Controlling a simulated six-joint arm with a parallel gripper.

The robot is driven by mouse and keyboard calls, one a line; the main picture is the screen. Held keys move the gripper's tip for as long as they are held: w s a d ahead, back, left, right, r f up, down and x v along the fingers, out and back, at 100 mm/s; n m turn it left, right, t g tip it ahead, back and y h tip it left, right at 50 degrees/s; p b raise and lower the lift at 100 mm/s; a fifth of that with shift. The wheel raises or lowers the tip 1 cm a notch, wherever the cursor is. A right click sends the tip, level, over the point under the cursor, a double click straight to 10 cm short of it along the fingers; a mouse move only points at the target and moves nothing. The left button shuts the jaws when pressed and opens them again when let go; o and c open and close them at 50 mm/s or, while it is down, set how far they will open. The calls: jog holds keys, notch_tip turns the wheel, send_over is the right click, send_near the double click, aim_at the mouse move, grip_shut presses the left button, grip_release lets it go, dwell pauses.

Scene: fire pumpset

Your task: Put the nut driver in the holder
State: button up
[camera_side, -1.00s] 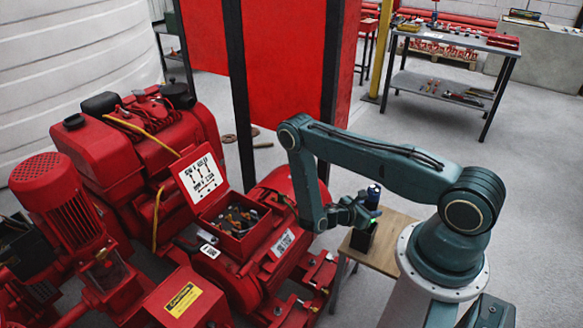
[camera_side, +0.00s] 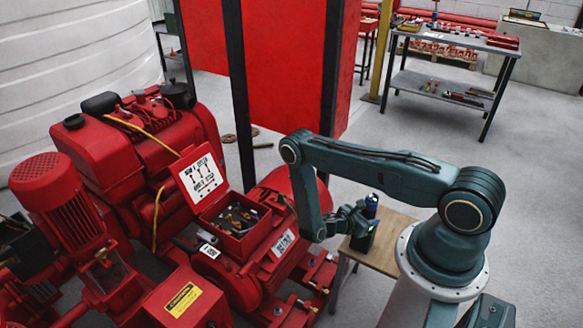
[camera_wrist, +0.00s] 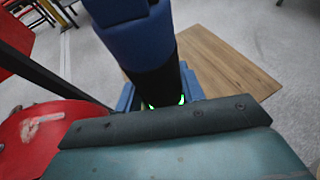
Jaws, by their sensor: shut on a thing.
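The nut driver (camera_side: 371,203) has a blue handle and stands about upright above the small wooden table. It fills the upper middle of the wrist view (camera_wrist: 140,38), where its lower part is black. My gripper (camera_side: 365,221) is shut on it, with green lights at the fingers in the wrist view (camera_wrist: 166,102). A black box-shaped holder (camera_side: 364,241) is on the table, right below my gripper. I cannot tell whether the tip of the driver is inside the holder. The lower end of the driver is hidden in both views.
The wooden table (camera_side: 395,228) has bare top to the right of the holder. The red pump set (camera_side: 235,275) fills the left, with an open red tray of tools (camera_side: 236,222) on it. A dark post (camera_side: 240,95) and red panel (camera_side: 282,70) stand behind.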

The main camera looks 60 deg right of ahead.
jog(key=o, duration=1.1)
jog(key=shift+v, duration=0.85)
jog(key=v, duration=1)
jog(key=shift+a+r, duration=0.2)
